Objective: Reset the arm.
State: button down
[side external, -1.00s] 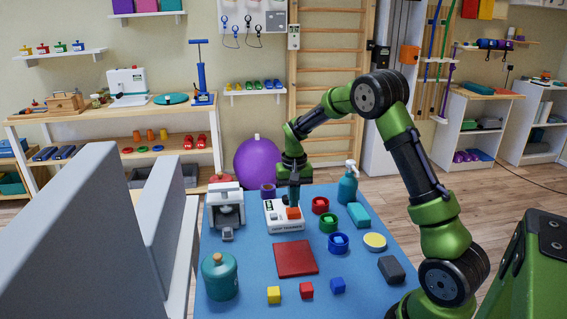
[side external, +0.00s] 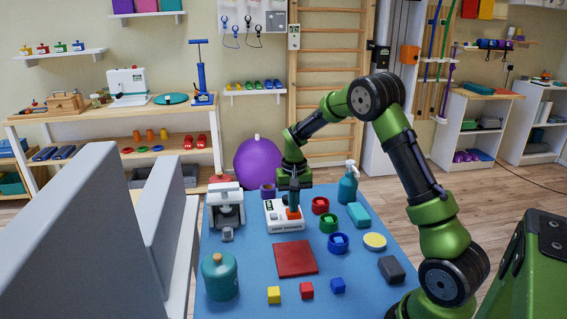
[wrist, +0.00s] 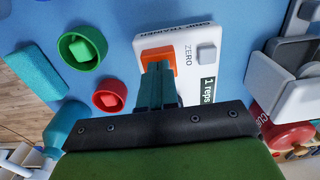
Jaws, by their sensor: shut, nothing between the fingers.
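My green arm's gripper (side external: 293,206) is shut and empty, pointing down at the white grip trainer (side external: 284,222) on the blue table. In the wrist view my fingertips (wrist: 158,70) overlap the edge of the trainer's orange button (wrist: 150,56). I cannot tell whether they touch it or are just above. The trainer also shows a grey button (wrist: 206,52) beside the word "ZERO" and a display (wrist: 208,88) reading "1 reps".
A white-and-grey device (side external: 226,208) stands left. A red mat (side external: 296,259) and small cubes lie in front.

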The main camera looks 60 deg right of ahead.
jog(key=shift+r, duration=0.7)
jog(key=shift+f, duration=1.15)
jog(key=shift+r, duration=1.15)
notch_tip(320, 180, up, 6)
